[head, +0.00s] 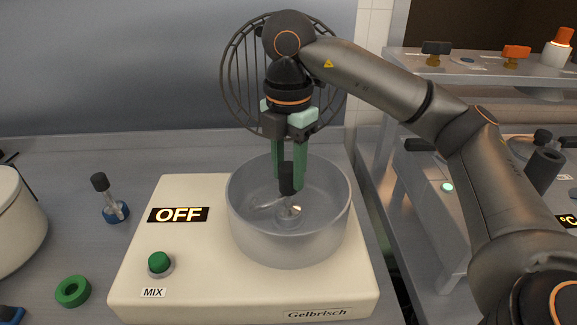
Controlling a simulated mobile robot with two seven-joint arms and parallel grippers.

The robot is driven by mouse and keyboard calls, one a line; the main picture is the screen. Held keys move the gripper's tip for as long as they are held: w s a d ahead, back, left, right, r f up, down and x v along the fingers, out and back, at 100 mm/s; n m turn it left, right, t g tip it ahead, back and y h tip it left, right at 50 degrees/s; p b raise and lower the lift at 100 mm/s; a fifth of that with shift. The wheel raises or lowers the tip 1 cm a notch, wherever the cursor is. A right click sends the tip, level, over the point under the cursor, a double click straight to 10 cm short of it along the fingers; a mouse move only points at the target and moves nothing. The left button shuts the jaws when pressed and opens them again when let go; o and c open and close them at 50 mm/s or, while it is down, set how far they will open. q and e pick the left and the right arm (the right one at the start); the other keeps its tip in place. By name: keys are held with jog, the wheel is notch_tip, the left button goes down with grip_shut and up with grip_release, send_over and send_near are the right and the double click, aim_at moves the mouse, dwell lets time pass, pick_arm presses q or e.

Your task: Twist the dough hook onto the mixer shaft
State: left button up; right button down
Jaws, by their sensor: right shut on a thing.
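The mixer (200,260) is a cream box with a lit "OFF" display, a green button and a clear bowl (290,240) on top. My right gripper (289,182) points straight down into the bowl. Its green fingers are shut on the black grip of the dough hook (287,180), which is upright. Metal parts show below the grip, near the bowl's middle. The small shaft (291,210) is there, partly hidden by the hook and the bowl wall. I cannot tell whether the hook touches the shaft. My left gripper is not in view.
A round wire guard (238,80) stands behind the bowl. Left of the mixer are a black-capped bottle (108,198), a green ring (72,291) and a white pot (15,225). A counter with knobs (515,54) lies to the right. The counter behind the mixer is mostly clear.

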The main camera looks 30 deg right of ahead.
jog(key=shift+r+m, duration=0.15)
jog(key=shift+m, duration=0.25)
jog(key=shift+m+p, duration=0.3)
jog(key=shift+m, duration=1.3)
jog(key=m+p, duration=0.1)
jog(key=m, duration=0.3)
jog(key=shift+m, duration=0.3)
jog(key=c, duration=0.9)
grip_release()
jog(key=o, duration=0.5)
notch_tip(320, 180, up, 12)
jog(key=p, duration=0.3)
jog(key=shift+r, duration=0.2)
